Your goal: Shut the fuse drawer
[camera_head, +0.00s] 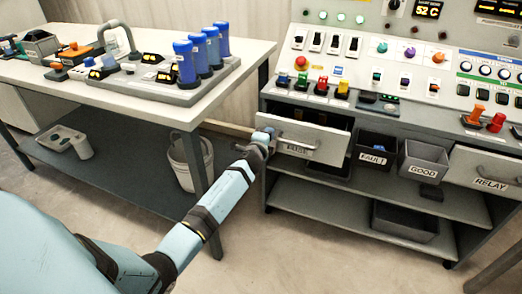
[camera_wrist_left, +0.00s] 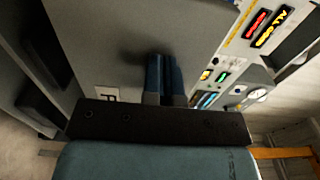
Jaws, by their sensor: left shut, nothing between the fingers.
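The fuse drawer (camera_head: 328,149) is pulled out of the grey console in the head view. Its dark inside shows above the pale front, which has a bar handle and a label reading FUSE. My left gripper (camera_head: 268,137) is at the left end of the drawer front, beside the handle. In the left wrist view the left gripper's fingers (camera_wrist_left: 164,78) are together and empty, in front of a grey panel (camera_wrist_left: 100,45) with a partly hidden label. I cannot tell whether the fingertips touch the panel. My right gripper is not in view.
A FAULT bin (camera_head: 373,160) and a GOOD bin (camera_head: 423,172) stand right of the drawer, then the RELAY drawer (camera_head: 485,168). A table (camera_head: 190,115) with blue cylinders (camera_head: 186,64) stands at left, with a white bucket (camera_head: 188,165) beneath. The floor before the console is clear.

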